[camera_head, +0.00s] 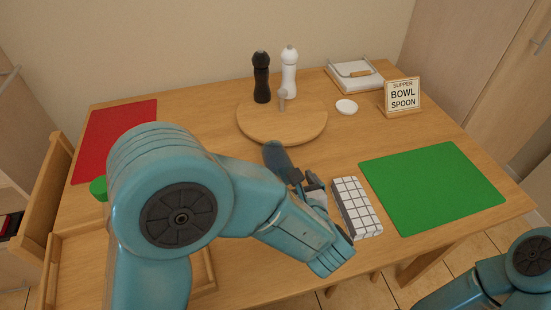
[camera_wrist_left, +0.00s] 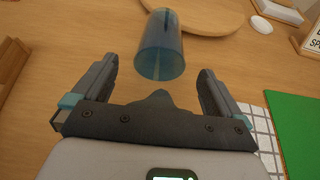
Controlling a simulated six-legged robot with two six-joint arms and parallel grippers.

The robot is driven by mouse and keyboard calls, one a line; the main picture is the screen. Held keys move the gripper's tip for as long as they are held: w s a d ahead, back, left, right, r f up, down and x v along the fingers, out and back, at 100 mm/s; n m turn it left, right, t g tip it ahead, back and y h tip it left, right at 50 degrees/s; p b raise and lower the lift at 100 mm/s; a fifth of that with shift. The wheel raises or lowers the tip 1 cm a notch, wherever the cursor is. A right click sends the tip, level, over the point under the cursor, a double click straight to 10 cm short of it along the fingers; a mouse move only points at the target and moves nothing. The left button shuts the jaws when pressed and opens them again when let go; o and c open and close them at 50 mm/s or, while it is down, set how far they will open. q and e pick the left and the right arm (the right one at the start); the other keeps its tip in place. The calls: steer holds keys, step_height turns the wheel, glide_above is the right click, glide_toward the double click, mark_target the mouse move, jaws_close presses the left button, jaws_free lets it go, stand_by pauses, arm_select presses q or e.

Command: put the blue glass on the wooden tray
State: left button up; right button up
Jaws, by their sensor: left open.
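The blue glass (camera_wrist_left: 160,40) is translucent and stands out ahead of my left gripper in the left wrist view, centred between the lines of its two fingers. In the head view the glass (camera_head: 274,154) shows dark blue on the table, just beyond the fingers. My left gripper (camera_head: 303,183) is open, with nothing gripped. I cannot tell whether its fingertips reach beside the glass. The wooden tray (camera_head: 72,237) is at the lower left of the head view, mostly hidden by my left arm. Part of its rim (camera_wrist_left: 14,55) shows in the left wrist view. My right gripper is out of view.
A round wooden board (camera_head: 285,133) holds a black mill (camera_head: 261,78) and a white mill (camera_head: 288,72) behind the glass. A checked block (camera_head: 356,207) lies right of my gripper, beside a green mat (camera_head: 432,187). A green object (camera_head: 98,188) is partly hidden by my arm.

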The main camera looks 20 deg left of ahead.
mark_target(278, 164)
arm_select(q)
steer(key=x, duration=1)
steer(key=c, duration=1.1)
steer(key=shift+r, duration=0.15)
steer(key=shift+c, duration=0.4)
